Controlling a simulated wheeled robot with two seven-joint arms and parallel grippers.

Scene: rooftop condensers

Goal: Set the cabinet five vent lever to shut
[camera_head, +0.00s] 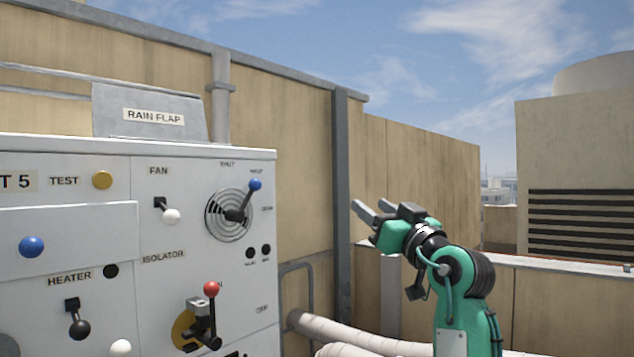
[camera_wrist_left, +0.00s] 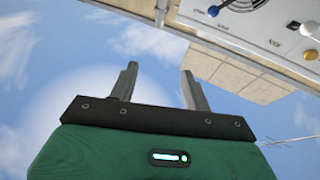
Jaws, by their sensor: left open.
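The vent lever (camera_head: 236,212) is a dark arm with a blue ball end on a round slotted dial, on the grey front of cabinet five (camera_head: 180,240). It points up and right, with the ball at a small label too blurred to read. The SHUT mark (camera_head: 227,164) is at the dial's top, left of the ball. My left gripper (camera_head: 368,204) is open and empty, right of the cabinet and apart from it. In the left wrist view its two fingers (camera_wrist_left: 158,70) are spread against sky, with a blue ball (camera_wrist_left: 213,11) at the top right. My right gripper is not in view.
A red-ended isolator lever (camera_head: 209,310) sticks out below the dial. A fan toggle (camera_head: 166,211) is to its left. The rain flap (camera_head: 150,113) stands above the cabinet. Pale pipes (camera_head: 350,335) run low on the right. Open air lies between gripper and panel.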

